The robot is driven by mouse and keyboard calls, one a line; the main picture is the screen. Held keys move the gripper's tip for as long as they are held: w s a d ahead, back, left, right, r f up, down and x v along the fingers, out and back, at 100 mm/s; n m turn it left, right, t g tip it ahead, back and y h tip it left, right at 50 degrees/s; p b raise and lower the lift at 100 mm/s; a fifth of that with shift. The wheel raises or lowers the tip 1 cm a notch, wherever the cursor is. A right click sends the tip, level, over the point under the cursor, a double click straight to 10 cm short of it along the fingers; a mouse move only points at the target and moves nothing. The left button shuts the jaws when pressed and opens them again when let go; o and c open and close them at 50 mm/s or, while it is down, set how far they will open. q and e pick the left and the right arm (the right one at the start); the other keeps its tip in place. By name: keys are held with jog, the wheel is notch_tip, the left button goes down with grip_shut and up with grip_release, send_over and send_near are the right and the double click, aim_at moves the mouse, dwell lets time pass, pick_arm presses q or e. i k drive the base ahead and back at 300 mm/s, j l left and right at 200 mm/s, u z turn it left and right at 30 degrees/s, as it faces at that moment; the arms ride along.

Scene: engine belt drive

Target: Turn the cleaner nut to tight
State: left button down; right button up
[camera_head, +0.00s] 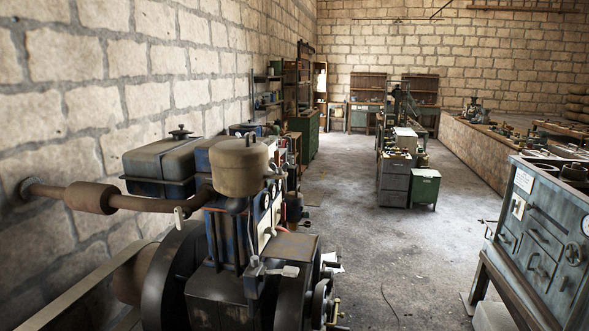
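A blue-and-brown engine (215,300) stands at the front left. A tan, rounded canister (238,168) sits on top of it and looks like the air cleaner. A small dark knob or nut (249,138) shows on the canister's top; it is too small to tell whether it is tight or loose. A boxy tank (160,165) with a capped top is behind and left of the canister. Neither of my grippers shows in this view.
A rusty exhaust pipe (90,198) runs left to the brick wall. A flat belt (85,290) runs along the lower left beside a large flywheel (170,285). A grey metal cabinet (545,235) stands at the right. The floor (400,255) between is mostly clear.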

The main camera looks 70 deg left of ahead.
aim_at(279, 171)
jog(key=i+u, duration=0.45)
jog(key=u, duration=0.25)
jog(key=i+l+u, duration=0.1)
jog(key=u, duration=0.25)
jog(key=i, duration=0.1)
